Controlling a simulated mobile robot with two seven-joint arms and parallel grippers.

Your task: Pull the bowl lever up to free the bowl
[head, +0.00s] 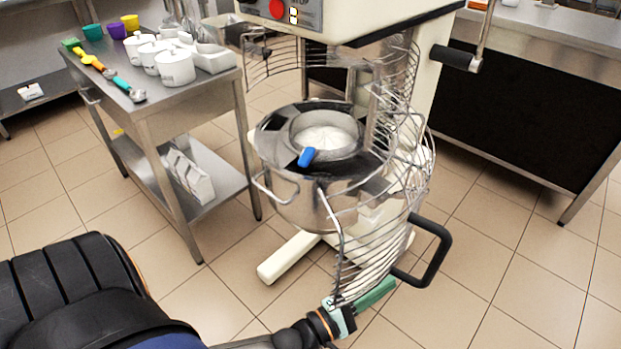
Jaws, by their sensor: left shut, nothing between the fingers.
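A steel mixer bowl (290,190) sits in the mixer under the raised-looking head, with white contents (325,138) visible inside its inner opening. A metal lever with a black grip (455,58) is on the right side of the mixer body; I cannot tell for certain that it is the bowl lever. A black loop handle (436,262) sits at the lower right beside the wire guard. My left gripper (384,288), with green fingers, is shut and empty, low in front of the guard and close below the loop handle. My right gripper is not in view.
The open wire guard (372,250) curves around the bowl's right side. A blue-handled tool (307,157) rests at the bowl. A steel table (180,103) with white containers and scoops stands left. A counter (560,30) stands right. Tiled floor (480,290) is clear at the lower right.

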